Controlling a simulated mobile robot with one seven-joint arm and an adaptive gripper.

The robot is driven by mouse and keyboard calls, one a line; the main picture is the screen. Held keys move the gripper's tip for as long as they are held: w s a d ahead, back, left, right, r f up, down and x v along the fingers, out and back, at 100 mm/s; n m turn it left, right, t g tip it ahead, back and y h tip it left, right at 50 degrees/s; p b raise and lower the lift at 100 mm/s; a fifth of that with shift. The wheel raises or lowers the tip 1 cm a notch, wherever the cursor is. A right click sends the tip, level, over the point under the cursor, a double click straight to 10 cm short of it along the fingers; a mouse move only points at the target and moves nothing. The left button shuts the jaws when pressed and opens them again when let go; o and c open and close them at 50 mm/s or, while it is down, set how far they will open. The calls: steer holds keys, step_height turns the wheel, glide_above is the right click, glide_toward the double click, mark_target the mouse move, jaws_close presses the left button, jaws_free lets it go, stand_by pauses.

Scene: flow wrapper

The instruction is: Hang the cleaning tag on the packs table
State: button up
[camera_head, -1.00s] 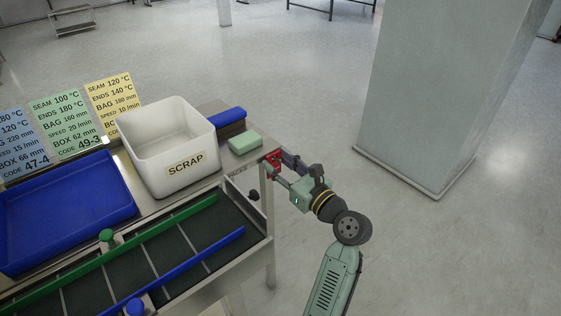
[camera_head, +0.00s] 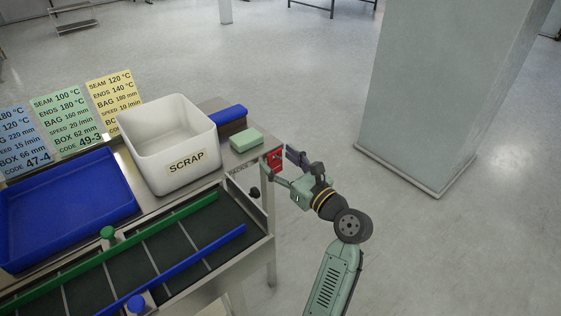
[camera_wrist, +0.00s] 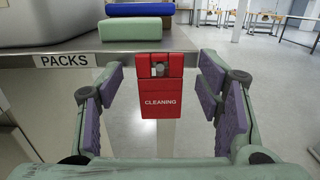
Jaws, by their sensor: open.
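The red cleaning tag (camera_wrist: 161,101) hangs at the edge of the packs table (camera_wrist: 82,47), by a knob or peg that shows through its upper opening. The tag also shows in the head view (camera_head: 273,159) at the table's right end. My gripper (camera_wrist: 161,97) is open, with its purple-padded fingers apart on either side of the tag and a gap on both sides. In the head view my gripper (camera_head: 283,165) is at the table's right end. A "PACKS" label is on the table edge left of the tag.
A white SCRAP bin (camera_head: 168,148) and a blue tray (camera_head: 66,208) stand further left. Floor right of the table is clear up to a pillar (camera_head: 445,95).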

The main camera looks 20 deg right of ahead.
steer(key=v, duration=1.2)
steer(key=shift+s, duration=0.1)
